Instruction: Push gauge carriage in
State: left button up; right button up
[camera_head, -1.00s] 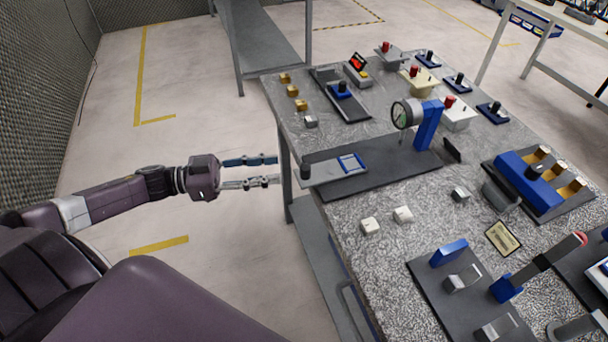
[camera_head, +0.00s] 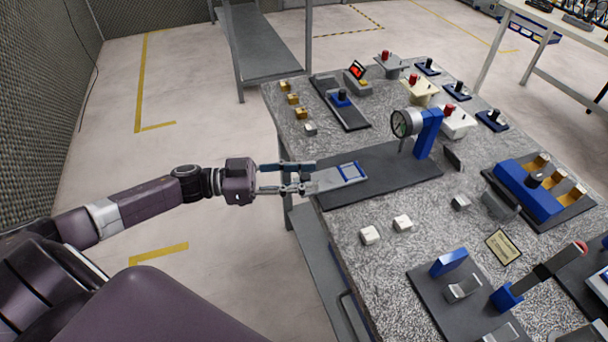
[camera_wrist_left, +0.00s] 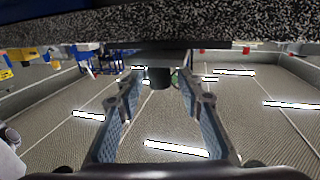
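The gauge carriage (camera_head: 333,178) is a grey sliding plate with a blue-framed square on top. It lies on a dark base plate (camera_head: 395,180) at the table's left edge, its outer end towards my arm. A dial gauge (camera_head: 403,122) on a blue post stands at the base's far end. My left gripper (camera_head: 312,177) is at the carriage's outer end, its fingers apart. In the left wrist view, the dark round knob (camera_wrist_left: 159,77) of the carriage shows between the open fingertips (camera_wrist_left: 158,82); contact cannot be told. In the head view the knob is hidden. My right gripper is not in view.
Two white blocks (camera_head: 386,229) lie in front of the base plate. A blue slider fixture (camera_head: 341,98) and small brass blocks (camera_head: 292,99) are behind it. A lever fixture (camera_head: 508,297) stands at the front right. Open floor lies left of the table.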

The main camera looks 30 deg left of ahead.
aim_at(339, 175)
pick_arm(q)
grip_shut()
jog(key=shift+w, duration=0.1)
jog(key=w+d, duration=0.3)
jog(key=w+d+b, duration=0.1)
jog(key=w+d, duration=0.2)
jog(key=shift+w, duration=0.3)
jog(key=shift+a, duration=0.1)
grip_release()
